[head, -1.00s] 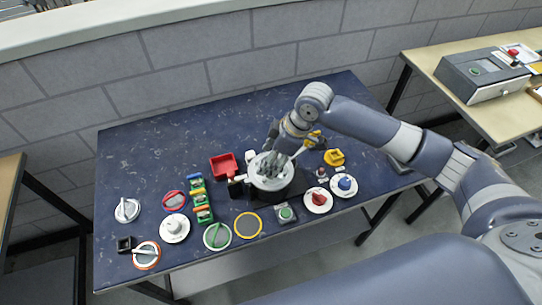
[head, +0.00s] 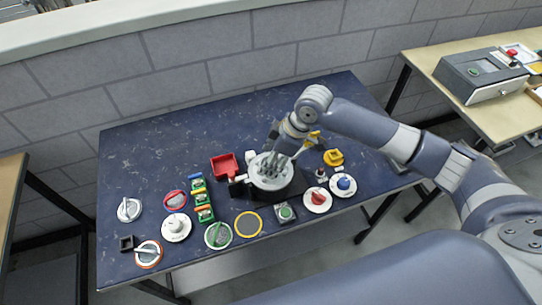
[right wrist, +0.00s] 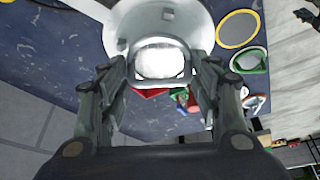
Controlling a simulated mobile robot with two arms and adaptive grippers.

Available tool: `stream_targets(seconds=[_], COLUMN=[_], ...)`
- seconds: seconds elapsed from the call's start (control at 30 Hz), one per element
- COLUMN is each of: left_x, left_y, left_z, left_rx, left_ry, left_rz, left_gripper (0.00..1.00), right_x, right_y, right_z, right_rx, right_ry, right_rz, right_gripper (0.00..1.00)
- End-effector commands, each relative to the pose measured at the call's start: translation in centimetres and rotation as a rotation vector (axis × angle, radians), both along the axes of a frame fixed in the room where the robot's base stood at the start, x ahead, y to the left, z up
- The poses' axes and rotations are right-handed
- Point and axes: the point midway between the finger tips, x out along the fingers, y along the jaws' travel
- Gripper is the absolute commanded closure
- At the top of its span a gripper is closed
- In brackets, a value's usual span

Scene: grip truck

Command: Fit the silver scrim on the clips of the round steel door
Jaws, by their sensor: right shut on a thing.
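The round steel door (head: 283,183) is a pale grey ring on a dark base at the front middle of the blue table. My right gripper (head: 274,166) is over it from above and covers part of its face. In the right wrist view, my right gripper (right wrist: 160,80) is shut on a bright pale piece (right wrist: 160,62) in front of the wide round rim (right wrist: 118,28). I cannot tell whether that piece belongs to the door. A silver-rimmed disc with a bar (head: 129,209), possibly the silver scrim, lies at the table's left. The clips cannot be made out.
A red tray (head: 224,166) stands left of the door. Yellow (head: 247,224), green (head: 218,235) and red-rimmed discs (head: 175,200) lie nearby, with coloured blocks (head: 203,205). White saucers (head: 317,199) stand at right. The back left of the table is clear.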

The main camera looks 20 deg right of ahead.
Motion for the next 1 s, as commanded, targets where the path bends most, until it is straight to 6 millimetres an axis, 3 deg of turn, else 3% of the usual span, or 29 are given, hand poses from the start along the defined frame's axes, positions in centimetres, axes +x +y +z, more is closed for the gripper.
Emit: stream_targets(seconds=[1.0], left_x=[0.01], left_y=[0.11], left_z=[0.45], left_rx=[0.001], left_ry=[-0.001], left_rz=[0.0], left_gripper=[0.53], right_x=[0.04], right_y=[0.02], right_z=[-0.87], right_rx=[0.001], right_ry=[0.0], right_rz=[0.0], right_gripper=[0.66])
